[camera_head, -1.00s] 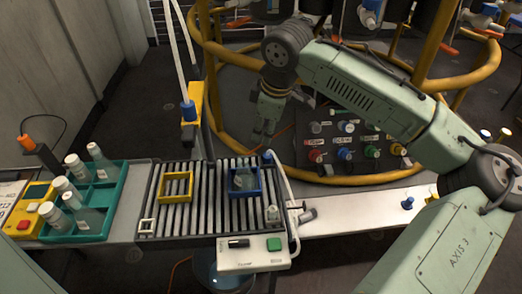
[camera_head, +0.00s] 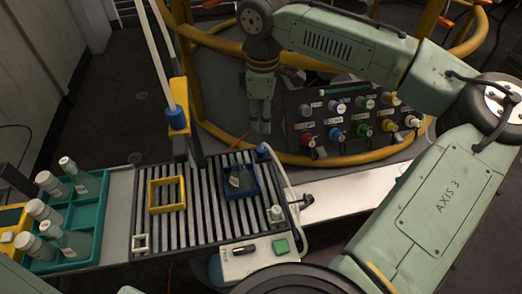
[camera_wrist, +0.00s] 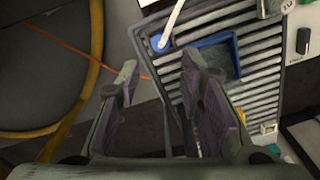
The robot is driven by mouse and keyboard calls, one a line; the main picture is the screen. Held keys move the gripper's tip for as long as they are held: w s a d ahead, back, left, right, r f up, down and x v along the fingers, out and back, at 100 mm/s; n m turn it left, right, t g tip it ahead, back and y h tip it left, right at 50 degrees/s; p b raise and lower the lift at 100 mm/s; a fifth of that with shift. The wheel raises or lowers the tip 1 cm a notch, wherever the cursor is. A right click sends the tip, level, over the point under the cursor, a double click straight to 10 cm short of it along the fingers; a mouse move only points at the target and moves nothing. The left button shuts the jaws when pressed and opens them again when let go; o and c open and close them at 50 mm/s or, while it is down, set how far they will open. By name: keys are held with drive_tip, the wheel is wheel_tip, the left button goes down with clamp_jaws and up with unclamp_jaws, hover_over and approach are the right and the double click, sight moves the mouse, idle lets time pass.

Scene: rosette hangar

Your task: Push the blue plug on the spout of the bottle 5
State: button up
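A bottle (camera_head: 238,181) lies or leans inside the blue frame (camera_head: 256,186) on the slatted rack; I cannot read a number on it. Several white-capped bottles (camera_head: 48,181) stand in the teal tray (camera_head: 98,218) at the left.
A yellow frame (camera_head: 166,208) sits on the rack (camera_head: 208,225). A white box with a green button (camera_head: 281,246) is at the rack's front. The knobbed panel (camera_head: 350,115) and yellow rails stand at the back.

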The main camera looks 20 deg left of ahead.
hover_over(262, 148)
drive_tip(key=shift+f, duration=2.8)
drive_tip(key=shift+f, duration=0.1)
wheel_tip(262, 148, down, 5)
drive_tip(key=shift+p, duration=0.35)
drive_tip(key=c, duration=0.7)
